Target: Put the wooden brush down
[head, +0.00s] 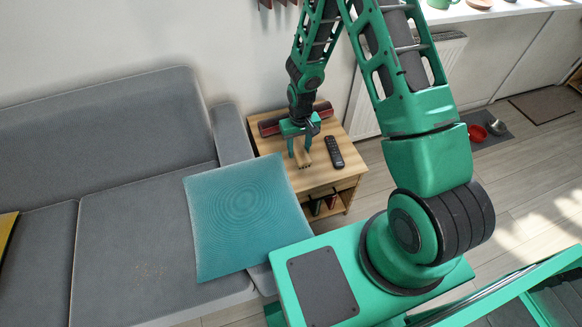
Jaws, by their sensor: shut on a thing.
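My gripper (300,150) points down over the small wooden side table (318,176), beside the grey sofa. It is shut on the wooden brush (303,160), a small light-brown piece between and just below the fingers. The brush is at or very near the tabletop; I cannot tell whether it touches. Its upper part is partly hidden by the fingers.
A black remote (334,152) lies on the table just right of the brush. A dark red cylindrical thing (268,127) lies behind the gripper. A teal cushion (240,215) rests on the sofa's (140,235) near end. The table's front strip is clear.

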